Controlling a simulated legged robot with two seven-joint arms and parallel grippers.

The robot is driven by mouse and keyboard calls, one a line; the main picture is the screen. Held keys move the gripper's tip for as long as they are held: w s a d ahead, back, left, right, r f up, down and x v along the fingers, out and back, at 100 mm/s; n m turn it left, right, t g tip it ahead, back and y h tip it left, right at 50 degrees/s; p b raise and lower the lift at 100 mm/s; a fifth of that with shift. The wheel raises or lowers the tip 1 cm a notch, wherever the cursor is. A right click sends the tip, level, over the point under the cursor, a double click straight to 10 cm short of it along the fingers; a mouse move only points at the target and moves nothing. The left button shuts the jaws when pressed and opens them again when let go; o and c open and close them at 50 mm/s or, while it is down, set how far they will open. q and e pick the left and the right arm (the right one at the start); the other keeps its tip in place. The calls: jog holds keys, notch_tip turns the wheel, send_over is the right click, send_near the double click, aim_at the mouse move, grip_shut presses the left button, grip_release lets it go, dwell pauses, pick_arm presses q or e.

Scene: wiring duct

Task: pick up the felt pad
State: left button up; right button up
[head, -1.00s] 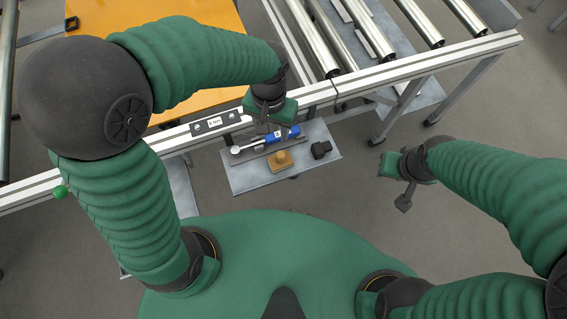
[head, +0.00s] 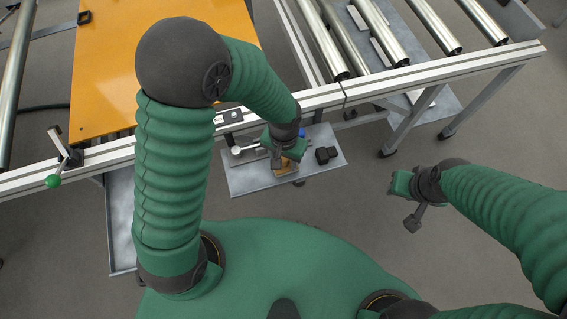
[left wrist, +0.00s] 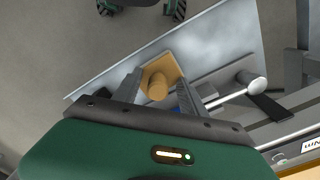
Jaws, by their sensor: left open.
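The felt pad (left wrist: 163,68) is a flat tan square with a round tan knob on top, lying on a grey metal shelf (left wrist: 100,83). In the head view the felt pad (head: 286,170) is mostly hidden under my left gripper. My left gripper (head: 284,160) is right over it. In the left wrist view the fingers of my left gripper (left wrist: 159,92) are open, one on each side of the knob. I cannot tell whether they touch it. My right gripper (head: 408,203) hangs over open floor to the right, away from the shelf; its jaw state is unclear.
A black block (head: 326,155) sits right of the pad on the shelf. A silver-headed tool (left wrist: 247,80) lies on the other side. The conveyor's aluminium rail (head: 320,98) runs just behind the shelf, with rollers and an orange board (head: 120,60) beyond.

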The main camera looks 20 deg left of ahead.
pick_arm(q)
jog(key=c, duration=0.3)
jog(key=shift+a, duration=0.35)
jog(key=c, duration=0.7)
grip_shut()
jog(key=shift+d, duration=0.15)
